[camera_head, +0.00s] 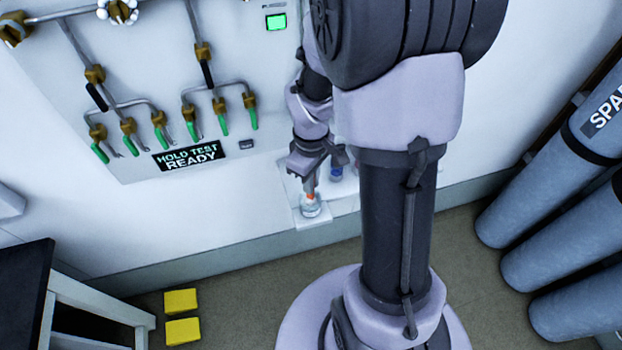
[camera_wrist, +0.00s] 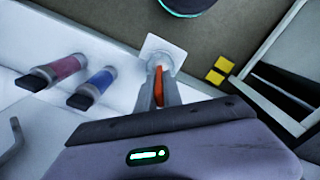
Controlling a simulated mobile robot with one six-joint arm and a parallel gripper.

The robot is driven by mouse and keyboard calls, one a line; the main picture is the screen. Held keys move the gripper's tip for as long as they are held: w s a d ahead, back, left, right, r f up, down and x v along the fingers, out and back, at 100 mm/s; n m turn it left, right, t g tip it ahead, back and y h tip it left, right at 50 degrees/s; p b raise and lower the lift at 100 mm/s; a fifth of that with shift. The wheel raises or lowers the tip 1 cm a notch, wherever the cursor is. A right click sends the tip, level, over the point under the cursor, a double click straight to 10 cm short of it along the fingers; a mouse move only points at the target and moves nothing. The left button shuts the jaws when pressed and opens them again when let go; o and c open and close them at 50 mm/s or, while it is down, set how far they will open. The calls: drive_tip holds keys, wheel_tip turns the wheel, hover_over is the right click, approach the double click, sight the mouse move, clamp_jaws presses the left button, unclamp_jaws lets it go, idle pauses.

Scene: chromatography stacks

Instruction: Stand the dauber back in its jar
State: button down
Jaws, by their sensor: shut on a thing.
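The dauber shows as an orange-red piece (camera_wrist: 158,88) between the fingers of my gripper (camera_wrist: 158,98) in the wrist view. My gripper is shut on it. The small clear jar (camera_wrist: 162,60) lies just beyond the fingertips, on a white square plate (camera_wrist: 152,42). In the head view my gripper (camera_head: 309,184) points down over the jar (camera_head: 311,208), with a bit of orange (camera_head: 311,196) at the jar's mouth. The dauber's lower end is hidden, and I cannot tell whether it is inside the jar or just above it.
A blue bottle (camera_wrist: 98,82) and a dark red bottle (camera_wrist: 62,68) with black ends are on the white shelf, left in the wrist view. A wall panel with valves (camera_head: 130,125) stands behind. Grey cylinders (camera_head: 545,190) stand right; yellow blocks (camera_head: 181,301) are on the floor.

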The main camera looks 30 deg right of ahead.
drive_tip(key=shift+f, duration=0.1)
drive_tip(key=shift+f+b, duration=0.9)
drive_tip(key=shift+f, duration=0.2)
drive_tip(key=c, duration=1)
unclamp_jaws()
wheel_tip(320, 180, up, 7)
drive_tip(key=p, duration=0.6)
drive_tip(key=shift+r, duration=0.15)
